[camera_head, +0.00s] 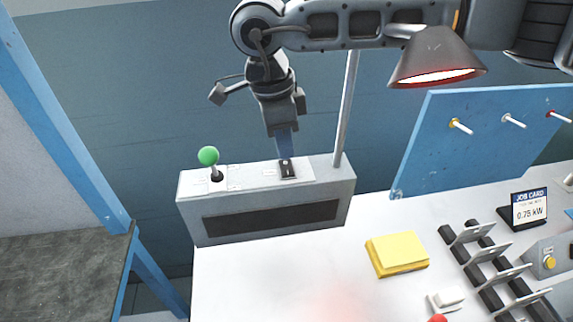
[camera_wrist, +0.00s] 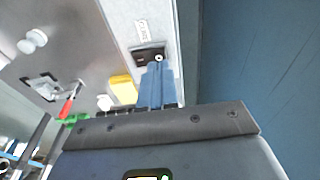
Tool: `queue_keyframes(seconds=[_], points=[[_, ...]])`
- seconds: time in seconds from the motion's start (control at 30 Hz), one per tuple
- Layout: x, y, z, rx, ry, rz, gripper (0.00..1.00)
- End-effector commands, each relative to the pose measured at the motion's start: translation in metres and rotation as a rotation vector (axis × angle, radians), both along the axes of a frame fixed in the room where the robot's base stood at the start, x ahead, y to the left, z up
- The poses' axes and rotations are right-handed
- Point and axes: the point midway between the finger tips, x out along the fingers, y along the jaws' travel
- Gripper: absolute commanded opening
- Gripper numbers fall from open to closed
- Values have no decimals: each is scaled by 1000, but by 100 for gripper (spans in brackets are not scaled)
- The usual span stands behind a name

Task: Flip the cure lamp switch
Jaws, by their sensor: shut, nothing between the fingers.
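The switch is a small black rocker (camera_head: 288,172) on top of the grey control box (camera_head: 190,225) at the back left of the bench. It also shows in the wrist view (camera_wrist: 142,53), next to a small white label. My gripper (camera_head: 285,155) points down with its blue fingers shut and empty. The fingertips (camera_wrist: 157,72) are at or just above the rocker; I cannot tell whether they touch it. They partly hide it. A lamp with a dark cone shade (camera_head: 437,50) glows red at its underside, right of my gripper.
A green ball-topped lever (camera_head: 208,157) stands left of the switch. A metal pole (camera_head: 347,110) rises close on the right. A blue pegboard (camera_head: 470,130), yellow pad (camera_head: 398,252), dark slotted rack (camera_head: 490,265) and job card (camera_head: 529,208) are further right.

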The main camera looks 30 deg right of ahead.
Motion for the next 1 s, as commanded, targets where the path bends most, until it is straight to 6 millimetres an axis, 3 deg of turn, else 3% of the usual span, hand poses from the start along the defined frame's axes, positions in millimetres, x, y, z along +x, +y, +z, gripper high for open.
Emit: queue_keyframes(seconds=[1.0], points=[[0, 0, -8, 0, 0, 0, 0]])
